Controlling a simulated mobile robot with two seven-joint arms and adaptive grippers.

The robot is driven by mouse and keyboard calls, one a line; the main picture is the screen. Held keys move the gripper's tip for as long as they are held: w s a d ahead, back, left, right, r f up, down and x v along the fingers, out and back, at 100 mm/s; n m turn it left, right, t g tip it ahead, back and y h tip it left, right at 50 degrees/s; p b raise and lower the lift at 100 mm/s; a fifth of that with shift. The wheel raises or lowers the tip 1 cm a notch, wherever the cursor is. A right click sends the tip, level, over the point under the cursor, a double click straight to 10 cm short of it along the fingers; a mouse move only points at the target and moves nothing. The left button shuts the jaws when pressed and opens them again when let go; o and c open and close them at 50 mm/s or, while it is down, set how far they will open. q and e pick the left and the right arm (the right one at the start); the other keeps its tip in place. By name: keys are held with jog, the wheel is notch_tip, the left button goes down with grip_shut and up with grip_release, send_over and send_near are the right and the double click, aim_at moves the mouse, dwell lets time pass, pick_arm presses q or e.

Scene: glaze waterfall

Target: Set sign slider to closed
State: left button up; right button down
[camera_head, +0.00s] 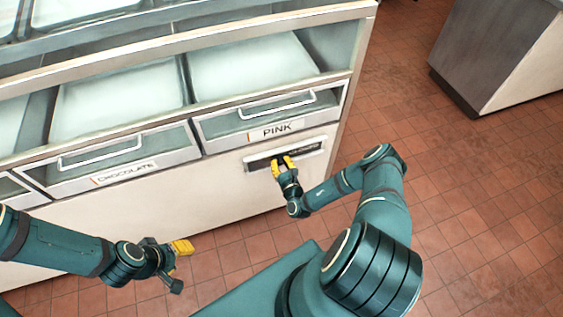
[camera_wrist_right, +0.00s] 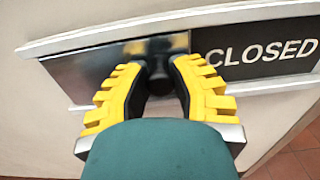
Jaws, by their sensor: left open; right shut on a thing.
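The sign slider (camera_head: 306,149) is a dark strip in a pale frame on the counter front, below the drawer labelled PINK. In the right wrist view, white letters read CLOSED on the dark panel (camera_wrist_right: 275,48) at the right, and a shiny dark plate (camera_wrist_right: 95,69) covers the left part. My right gripper (camera_head: 282,161) is at the sign; in the wrist view its yellow fingers (camera_wrist_right: 160,78) are shut around a dark knob (camera_wrist_right: 158,72) on the slider. My left gripper (camera_head: 182,247) is open and empty, low in front of the counter, away from the sign.
Glass-fronted drawers labelled CHOCOLATE (camera_head: 125,172) and PINK (camera_head: 277,130) with bar handles sit above the sign. The tiled floor (camera_head: 470,190) is clear at the right. A grey-and-white cabinet (camera_head: 500,55) stands at the upper right.

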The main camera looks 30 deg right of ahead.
jog(key=shift+a, duration=0.3)
jog(key=c, duration=0.8)
grip_release()
jog(key=shift+s, duration=0.1)
jog(key=v, duration=1.1)
jog(key=shift+s, duration=0.35)
jog(key=shift+a, duration=0.1)
